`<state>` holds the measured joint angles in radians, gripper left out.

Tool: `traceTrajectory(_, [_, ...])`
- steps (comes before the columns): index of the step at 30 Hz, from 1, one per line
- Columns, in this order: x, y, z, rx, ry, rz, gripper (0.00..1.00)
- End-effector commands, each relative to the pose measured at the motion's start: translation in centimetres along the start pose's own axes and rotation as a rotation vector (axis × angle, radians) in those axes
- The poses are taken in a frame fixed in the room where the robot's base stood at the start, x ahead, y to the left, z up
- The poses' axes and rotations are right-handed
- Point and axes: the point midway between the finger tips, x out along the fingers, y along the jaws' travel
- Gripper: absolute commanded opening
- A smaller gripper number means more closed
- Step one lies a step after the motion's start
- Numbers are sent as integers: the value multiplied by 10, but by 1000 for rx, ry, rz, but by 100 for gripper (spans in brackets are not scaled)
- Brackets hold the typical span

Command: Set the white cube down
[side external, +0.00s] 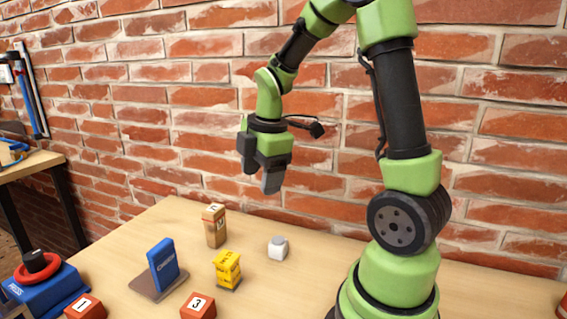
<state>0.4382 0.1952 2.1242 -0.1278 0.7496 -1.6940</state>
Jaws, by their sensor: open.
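The white cube (278,248) sits on the wooden table (322,268), right of the middle group of objects and left of my arm's base. Its top looks greyish. My gripper (262,182) is dark grey, points down and hangs well above the table, up and slightly left of the cube. It is open and nothing shows between its fingers. The gripper and the cube are clearly apart.
A wooden block (215,226), a yellow block (228,268) and a blue upright box (163,265) on a brown base stand left of the cube. Numbered orange blocks (198,307) and a red button on a blue box (40,275) are in front. A brick wall (200,120) rises behind.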

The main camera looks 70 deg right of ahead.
Motion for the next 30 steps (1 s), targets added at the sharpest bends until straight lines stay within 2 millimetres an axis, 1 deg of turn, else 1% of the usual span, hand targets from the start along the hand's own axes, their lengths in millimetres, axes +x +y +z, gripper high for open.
traceTrajectory(1, [-22, -10, -15, 123, 33, 50, 66])
traceTrajectory(3, [-46, -27, -32, 330, 94, 92, 66])
traceTrajectory(5, [-64, -45, -43, 506, 158, 111, 66])
traceTrajectory(6, [-75, -57, -50, 620, 206, 117, 66])
traceTrajectory(9, [-96, -87, -60, 887, 327, 98, 66])
traceTrajectory(12, [-108, -112, -65, 1100, 427, 46, 66])
traceTrajectory(15, [-115, -129, -67, 1248, 493, -10, 66])
traceTrajectory(18, [-117, -138, -67, 1332, 526, -47, 66])
traceTrajectory(21, [-118, -141, -67, 1363, 536, -62, 66])
traceTrajectory(30, [-118, -140, -67, 1365, 535, -61, 66])
